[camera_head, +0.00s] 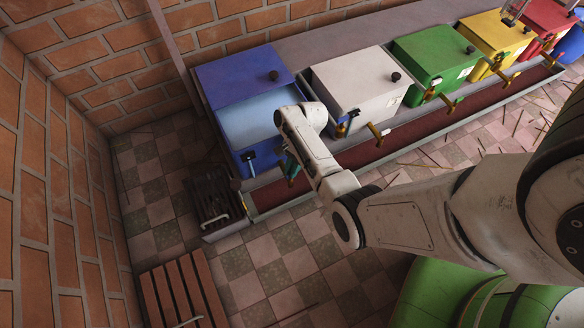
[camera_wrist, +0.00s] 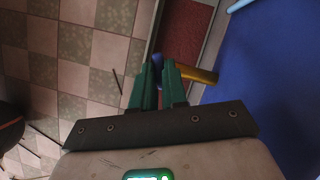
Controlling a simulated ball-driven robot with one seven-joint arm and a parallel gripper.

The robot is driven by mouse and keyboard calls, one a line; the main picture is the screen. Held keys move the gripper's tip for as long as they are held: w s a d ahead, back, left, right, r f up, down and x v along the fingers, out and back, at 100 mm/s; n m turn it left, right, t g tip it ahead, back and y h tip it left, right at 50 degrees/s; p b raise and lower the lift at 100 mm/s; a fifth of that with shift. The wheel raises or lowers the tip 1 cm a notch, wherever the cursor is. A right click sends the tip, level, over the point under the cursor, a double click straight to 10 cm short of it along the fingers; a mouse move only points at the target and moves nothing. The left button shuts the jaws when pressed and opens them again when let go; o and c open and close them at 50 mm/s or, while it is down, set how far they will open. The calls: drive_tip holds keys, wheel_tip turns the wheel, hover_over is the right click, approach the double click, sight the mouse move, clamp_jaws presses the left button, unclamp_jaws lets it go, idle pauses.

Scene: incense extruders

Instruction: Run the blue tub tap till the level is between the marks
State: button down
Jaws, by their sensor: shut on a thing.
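The blue tub (camera_head: 229,74) stands at the left end of the row in the head view, its dark-knobbed lid at the back and a paler blue surface at the front. Its blue side fills the right of the wrist view (camera_wrist: 275,75). My gripper (camera_head: 291,165) is low at the tub's front. In the wrist view my green fingers (camera_wrist: 160,75) are shut on the blue handle (camera_wrist: 158,57) of the brass tap (camera_wrist: 201,75). A small white and dark fitting (camera_head: 249,157) is on the tub's front; level and marks are too small to read.
White (camera_head: 357,82), green (camera_head: 434,58), yellow (camera_head: 497,35) and red (camera_head: 548,18) tubs with taps continue the row. A red-floored trough (camera_head: 380,149) runs below them. A dark slatted crate (camera_head: 214,198) sits left of it.

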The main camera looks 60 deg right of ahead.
drive_tip(key=shift+r, duration=0.1)
drive_tip(key=shift+s+r+m+p, duration=0.15)
drive_tip(key=shift+m+p, duration=0.15)
drive_tip(key=shift+p, duration=0.4)
drive_tip(key=shift+r+m+t+p, duration=0.1)
drive_tip(key=shift+m+t+p, duration=0.35)
drive_tip(key=shift+p, duration=0.8)
drive_tip(key=m+p, duration=0.2)
drive_tip(key=shift+a+m+t+h+p, duration=0.1)
drive_tip(key=shift+m+t+h+p, duration=0.15)
drive_tip(key=shift+m+h+p, duration=0.15)
drive_tip(key=shift+f+m, duration=0.35)
drive_tip(key=c, duration=1.2)
unclamp_jaws()
drive_tip(key=shift+o, duration=0.2)
